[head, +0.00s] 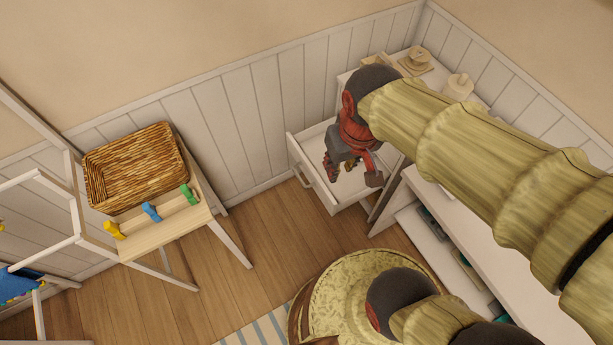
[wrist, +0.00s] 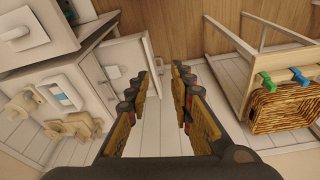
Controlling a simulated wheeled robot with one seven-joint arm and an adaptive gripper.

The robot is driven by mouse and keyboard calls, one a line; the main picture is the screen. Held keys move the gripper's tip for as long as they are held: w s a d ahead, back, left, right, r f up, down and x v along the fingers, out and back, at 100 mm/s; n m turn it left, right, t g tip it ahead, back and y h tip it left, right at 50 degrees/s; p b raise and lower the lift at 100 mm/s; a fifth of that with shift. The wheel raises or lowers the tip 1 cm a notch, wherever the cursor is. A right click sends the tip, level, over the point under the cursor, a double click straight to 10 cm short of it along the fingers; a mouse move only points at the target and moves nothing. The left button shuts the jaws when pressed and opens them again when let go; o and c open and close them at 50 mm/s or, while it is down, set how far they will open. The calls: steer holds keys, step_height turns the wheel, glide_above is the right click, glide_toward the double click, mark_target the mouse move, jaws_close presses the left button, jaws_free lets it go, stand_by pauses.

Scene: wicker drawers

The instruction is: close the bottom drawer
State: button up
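An open white drawer (head: 318,188) sticks out from the white cabinet by the wall in the head view. Its front with a handle faces left. I cannot tell its level in the cabinet for certain. It also shows left of my fingers in the wrist view (wrist: 126,62). My gripper (head: 353,174) is over the drawer area in the head view and hides part of its inside. In the wrist view my gripper (wrist: 167,78) has its two fingers apart with nothing between them. Whether it touches the drawer is not clear.
A wicker basket (head: 137,168) sits on a small wooden stand with coloured pegs at left. Wooden toys (head: 415,60) stand on the cabinet top. A white shelf unit (head: 452,228) is at right. Wooden floor (head: 265,215) is free between stand and drawer.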

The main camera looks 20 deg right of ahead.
steer(key=w+f+n+g, duration=0.1)
steer(key=w+f, duration=0.2)
steer(key=f, duration=0.2)
steer(key=w+a+f+n+g+h, duration=0.1)
steer(key=w+f, duration=0.1)
steer(key=f, duration=0.3)
steer(key=w+a+f+n+g, duration=0.1)
steer(key=w+f+n, duration=0.1)
steer(key=f, duration=0.3)
steer(key=shift+w+a+g+h, duration=0.1)
steer(key=shift+w+g+h, duration=0.25)
steer(key=shift+w, duration=0.5)
jaws_close()
steer(key=n+t+h+b, duration=0.15)
steer(key=n+b, duration=0.25)
steer(key=n, duration=1.2)
glide_above(304, 184)
steer(key=shift+t, duration=0.4)
step_height(304, 184, down, 36)
steer(key=shift+a+f, duration=0.1)
steer(key=shift+w+d, duration=0.2)
steer(key=shift+d, duration=0.35)
